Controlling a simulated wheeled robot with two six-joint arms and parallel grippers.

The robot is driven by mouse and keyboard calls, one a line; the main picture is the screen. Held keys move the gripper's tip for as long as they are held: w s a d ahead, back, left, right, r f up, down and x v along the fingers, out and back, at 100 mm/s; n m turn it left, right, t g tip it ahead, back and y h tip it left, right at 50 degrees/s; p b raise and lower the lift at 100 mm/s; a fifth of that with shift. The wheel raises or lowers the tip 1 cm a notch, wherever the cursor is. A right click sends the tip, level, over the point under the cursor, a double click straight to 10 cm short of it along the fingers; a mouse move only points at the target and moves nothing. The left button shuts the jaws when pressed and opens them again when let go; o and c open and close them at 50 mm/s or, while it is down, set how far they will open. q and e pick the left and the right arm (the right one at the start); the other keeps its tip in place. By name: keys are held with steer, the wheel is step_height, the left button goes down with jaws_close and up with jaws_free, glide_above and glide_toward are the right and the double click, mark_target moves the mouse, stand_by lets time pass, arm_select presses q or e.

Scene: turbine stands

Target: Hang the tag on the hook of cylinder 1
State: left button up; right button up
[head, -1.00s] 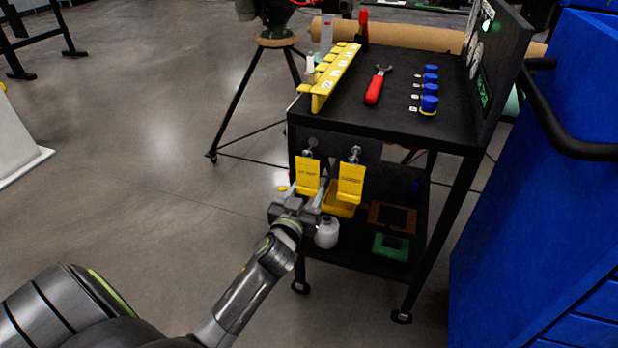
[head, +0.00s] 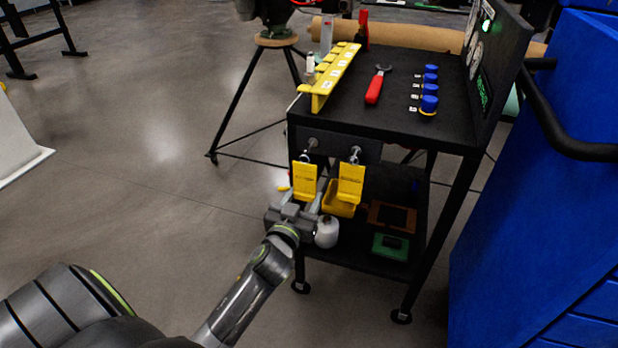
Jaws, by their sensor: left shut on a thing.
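My left gripper (head: 298,208) is shut on a yellow tag (head: 304,181), holding it by its lower end in front of the black cart. The tag is upright, just below a metal hook (head: 311,144) on the cart's front panel; I cannot tell whether it still touches the hook's lower parts. A second yellow tag (head: 351,184) hangs from the right hook (head: 355,153). I cannot make out cylinder 1 or its hook for certain. My right gripper is out of view.
The black cart top (head: 400,118) holds a yellow numbered rack (head: 335,75), a red-handled wrench (head: 376,86) and blue-capped items (head: 430,90). A white bottle (head: 326,232) stands on the lower shelf, close to my left gripper. A blue cabinet (head: 545,200) stands right. Floor at left is open.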

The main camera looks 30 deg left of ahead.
arm_select(q)
steer(key=shift+s, duration=0.1)
stand_by(0.4)
steer(key=shift+v, duration=1.65)
steer(key=shift+s, duration=0.25)
steer(key=shift+d+r, duration=0.1)
